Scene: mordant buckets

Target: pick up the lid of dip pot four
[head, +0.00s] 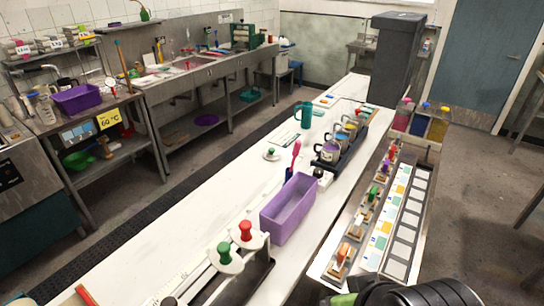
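Several small dip pots stand in a row in a dark rack (322,166) on the long white bench; a near pot (329,152) has a pale rim. No pot number is readable, so I cannot tell which is four. A small white lid with a dark green knob (271,154) lies on the bench left of the rack. Two larger white discs with knobs, one green (225,254) and one red (246,232), sit at the near end of the bench. Dark parts of my arm show at the bottom right; my gripper's fingers are not in view.
A purple bin (288,209) stands on the bench before the rack, with a pink-handled tool (296,153) behind it. A lower tray (397,226) of stamps and cards runs along the right. Bare bench lies left of the bin.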

